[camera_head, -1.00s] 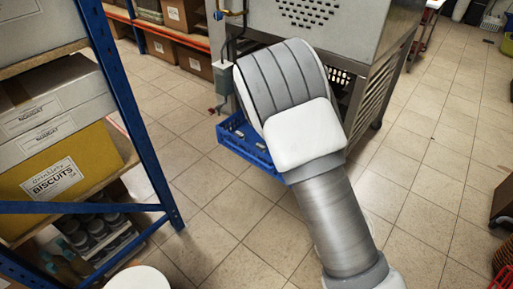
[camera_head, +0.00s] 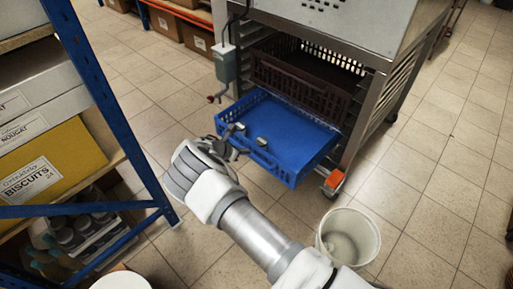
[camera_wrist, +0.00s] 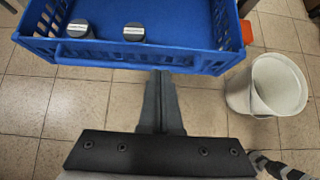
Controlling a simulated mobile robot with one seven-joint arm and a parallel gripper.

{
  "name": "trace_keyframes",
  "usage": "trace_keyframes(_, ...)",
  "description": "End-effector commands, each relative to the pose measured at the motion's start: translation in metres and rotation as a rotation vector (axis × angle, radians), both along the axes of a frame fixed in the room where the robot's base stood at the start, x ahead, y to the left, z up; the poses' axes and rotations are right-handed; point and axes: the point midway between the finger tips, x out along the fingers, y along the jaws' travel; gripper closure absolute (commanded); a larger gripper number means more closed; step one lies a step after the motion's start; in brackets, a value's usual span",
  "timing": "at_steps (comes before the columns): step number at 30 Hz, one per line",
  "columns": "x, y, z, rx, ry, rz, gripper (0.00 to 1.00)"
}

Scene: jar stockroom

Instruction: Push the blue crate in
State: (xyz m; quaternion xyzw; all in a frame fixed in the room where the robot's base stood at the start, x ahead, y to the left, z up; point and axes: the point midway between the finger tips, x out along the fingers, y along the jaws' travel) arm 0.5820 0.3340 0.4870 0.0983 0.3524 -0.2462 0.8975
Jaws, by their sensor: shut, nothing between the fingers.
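The blue crate (camera_head: 295,128) sticks out of a metal rack at a low level, its near end well clear of the rack's front. Two small dark-lidded jars (camera_head: 262,141) stand in its near left part. They also show in the wrist view (camera_wrist: 133,33). My gripper (camera_head: 232,152) is in front of the crate's near wall. In the wrist view my gripper's closed fingers (camera_wrist: 161,74) point at the lower edge of the crate's near wall (camera_wrist: 195,60), close to its middle. I cannot tell whether they touch it. The gripper is shut and empty.
A dark brown crate (camera_head: 300,88) sits in the rack (camera_head: 378,88) above the blue one. A white bucket (camera_head: 348,236) stands on the floor right of my arm. A blue-framed shelf (camera_head: 100,90) with boxes is at the left. Tiled floor lies open at the right.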

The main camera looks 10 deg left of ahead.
Motion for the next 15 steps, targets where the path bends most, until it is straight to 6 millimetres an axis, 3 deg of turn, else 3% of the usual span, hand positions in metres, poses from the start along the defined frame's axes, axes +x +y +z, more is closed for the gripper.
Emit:
trace_keyframes(5,0.009,-0.005,-0.014,-0.005,0.001,0.006,1.0)
trace_keyframes(15,0.047,-0.028,-0.057,-0.004,0.0,0.004,1.0)
